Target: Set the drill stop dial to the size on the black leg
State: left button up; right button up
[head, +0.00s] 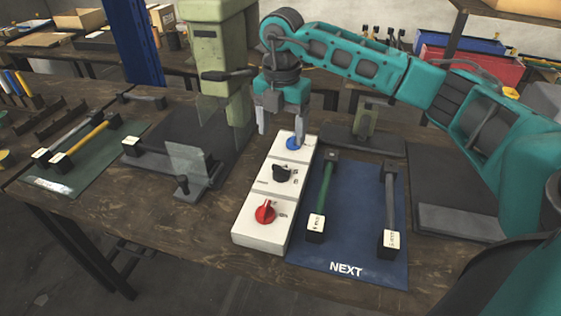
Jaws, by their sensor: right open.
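A white control box (246,215) stands on the bench with a red dial (265,211) at the near end, a black dial (281,173) in the middle and a blue dial (294,143) at the far end. Which one is the drill stop dial cannot be read. My right gripper (281,133) is open, pointing down at the far end, with one finger close to or in front of the blue dial; contact is unclear. A dark grey leg (390,200) with black end blocks lies on the blue mat; its white label (391,239) is too small to read. My left gripper is not in view.
The blue mat (345,245), marked NEXT, also holds a green leg (327,186). A green mat (62,178) at left holds a yellow leg (87,138) and a grey leg. A pale green press (215,55) with a clear guard (188,165) stands left of the box.

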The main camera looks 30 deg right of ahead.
aim_at(281, 167)
notch_tip(281, 167, down, 10)
jog(key=shift+f, duration=0.1)
dwell(0.4)
jog(key=c, duration=1)
